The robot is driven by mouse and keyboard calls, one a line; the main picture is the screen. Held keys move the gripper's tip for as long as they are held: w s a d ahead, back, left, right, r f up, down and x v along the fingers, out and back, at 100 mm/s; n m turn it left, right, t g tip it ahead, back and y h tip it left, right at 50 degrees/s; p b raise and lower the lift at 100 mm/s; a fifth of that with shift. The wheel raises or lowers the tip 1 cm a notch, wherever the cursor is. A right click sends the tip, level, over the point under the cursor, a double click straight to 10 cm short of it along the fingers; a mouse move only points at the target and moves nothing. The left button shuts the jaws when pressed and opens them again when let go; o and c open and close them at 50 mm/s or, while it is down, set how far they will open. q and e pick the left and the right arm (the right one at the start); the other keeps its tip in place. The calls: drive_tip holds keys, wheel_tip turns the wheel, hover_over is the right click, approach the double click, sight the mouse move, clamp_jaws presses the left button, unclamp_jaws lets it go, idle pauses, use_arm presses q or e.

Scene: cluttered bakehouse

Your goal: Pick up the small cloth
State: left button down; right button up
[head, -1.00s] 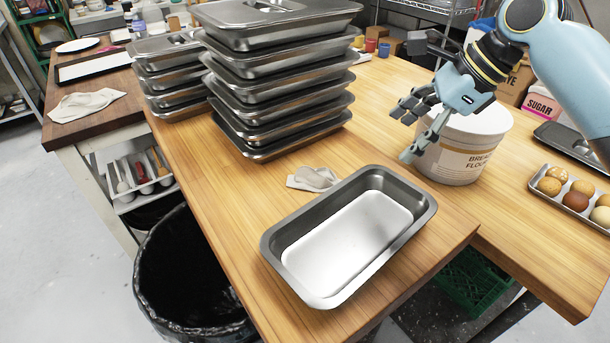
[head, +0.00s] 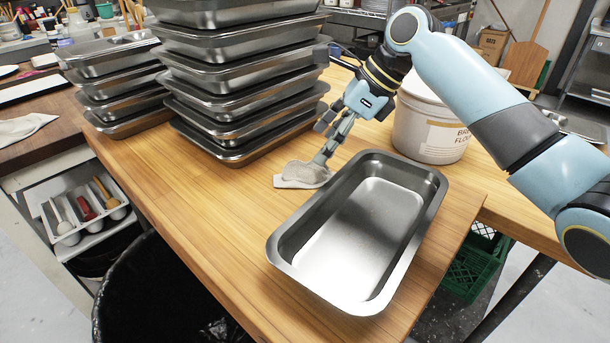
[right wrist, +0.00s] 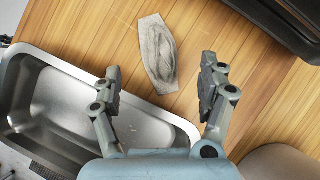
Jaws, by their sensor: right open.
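The small cloth (head: 304,174) is grey and crumpled. It lies on the wooden table just behind the steel pan. My left gripper does not show.
A deep steel pan (head: 284,250) stands in front of the cloth. A white flour tub (head: 425,130) stands to the right. Bare wood (head: 215,205) lies left of the cloth. A black bin (head: 150,290) stands below the table edge.

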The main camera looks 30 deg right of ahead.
sight(309, 161)
drive_tip(key=x, duration=0.7)
drive_tip(key=c, duration=1.4)
drive_tip(key=shift+r, duration=0.1)
